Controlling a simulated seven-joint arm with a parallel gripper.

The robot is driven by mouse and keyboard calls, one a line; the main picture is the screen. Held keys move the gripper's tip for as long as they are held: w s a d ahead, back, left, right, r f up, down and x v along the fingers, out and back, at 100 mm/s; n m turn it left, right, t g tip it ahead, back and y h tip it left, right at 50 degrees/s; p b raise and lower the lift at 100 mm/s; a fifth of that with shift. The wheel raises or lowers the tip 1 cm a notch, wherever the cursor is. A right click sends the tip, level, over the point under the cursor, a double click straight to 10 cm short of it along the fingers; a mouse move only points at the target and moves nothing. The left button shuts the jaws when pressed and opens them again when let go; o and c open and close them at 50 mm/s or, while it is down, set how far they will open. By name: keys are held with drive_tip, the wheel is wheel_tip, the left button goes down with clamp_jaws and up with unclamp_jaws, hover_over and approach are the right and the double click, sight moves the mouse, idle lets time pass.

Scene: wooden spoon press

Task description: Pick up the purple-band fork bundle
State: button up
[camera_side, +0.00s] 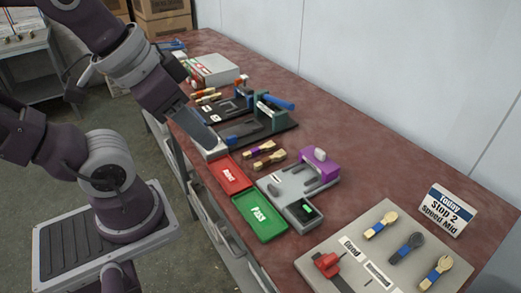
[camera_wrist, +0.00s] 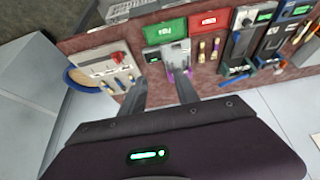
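Two short tan bundles lie side by side on the red-brown table, between the red tray and the grey press. The farther one, which seems to be the purple-band fork bundle (camera_side: 260,148), shows a dark purple band; the nearer bundle (camera_side: 268,161) lies just beside it.
The red tray (camera_side: 231,174) and green PASS tray (camera_side: 260,216) lie along the front edge. The grey press with a purple block (camera_side: 318,165) stands right of the bundles. A board with several banded bundles (camera_side: 353,243) is at the near right. Dark fixtures (camera_side: 262,120) stand behind.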

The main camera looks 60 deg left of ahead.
drive_tip(key=shift+w, duration=0.1)
drive_tip(key=g, duration=0.6)
hover_over(259, 148)
drive_tip(key=f, duration=2.5)
drive_tip(key=shift+w+d+f, duration=0.15)
drive_tip(key=shift+w+d, duration=0.05)
drive_tip(key=shift+w, duration=0.05)
drive_tip(key=f, duration=0.7)
drive_tip(key=shift+s+a, duration=0.15)
drive_tip(key=shift+a, duration=0.15)
clamp_jaws()
